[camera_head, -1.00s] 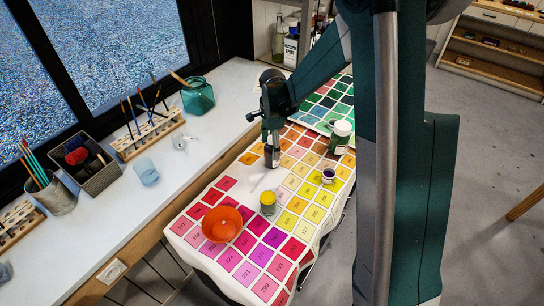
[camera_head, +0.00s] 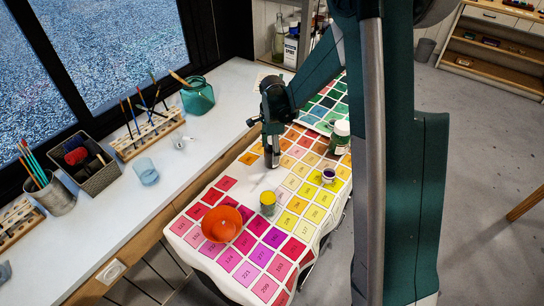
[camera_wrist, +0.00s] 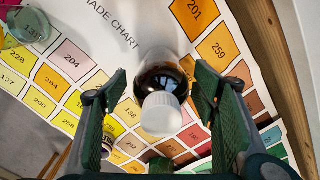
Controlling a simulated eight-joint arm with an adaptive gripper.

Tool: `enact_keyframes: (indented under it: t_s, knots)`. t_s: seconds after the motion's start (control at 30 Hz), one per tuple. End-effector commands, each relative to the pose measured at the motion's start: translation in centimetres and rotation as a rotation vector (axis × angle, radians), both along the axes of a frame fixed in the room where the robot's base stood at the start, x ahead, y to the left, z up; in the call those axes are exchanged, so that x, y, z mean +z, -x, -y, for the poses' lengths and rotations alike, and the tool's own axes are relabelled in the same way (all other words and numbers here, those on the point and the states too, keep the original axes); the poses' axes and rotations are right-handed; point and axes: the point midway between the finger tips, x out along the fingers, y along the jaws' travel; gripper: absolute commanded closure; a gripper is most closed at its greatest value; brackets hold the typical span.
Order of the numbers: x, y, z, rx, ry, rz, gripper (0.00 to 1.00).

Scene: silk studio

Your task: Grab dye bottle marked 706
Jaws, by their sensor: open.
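My gripper (camera_head: 272,158) is open and points down over the shade chart in the head view. In the wrist view, a bottle with a white cap (camera_wrist: 162,114) and a dark body (camera_wrist: 160,78) stands between the two open fingers, with a gap on each side. I cannot read any number on this bottle, and in the head view I cannot make it out at my fingers. A green bottle with a white label (camera_head: 340,137) stands on the chart to the right of my gripper. A small dark jar (camera_head: 328,176) stands in front of it.
A yellow-filled jar (camera_head: 268,203) and an orange bowl (camera_head: 221,224) stand on the shade chart (camera_head: 240,270) nearer the camera. Brush racks, a grey basket (camera_head: 98,178) and a teal jar (camera_head: 197,96) stand on the white window counter (camera_head: 100,235).

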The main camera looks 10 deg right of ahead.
Motion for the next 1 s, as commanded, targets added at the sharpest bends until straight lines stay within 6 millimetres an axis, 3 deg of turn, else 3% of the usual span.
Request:
enact_keyframes:
  t_s: [0.5, 1.0]
  knots:
    - [-4.8, -0.1, -0.1, 0.000, 0.000, 0.000, 0.41]
    - [-5.1, -0.1, -0.1, 0.000, 0.000, 0.000, 0.41]
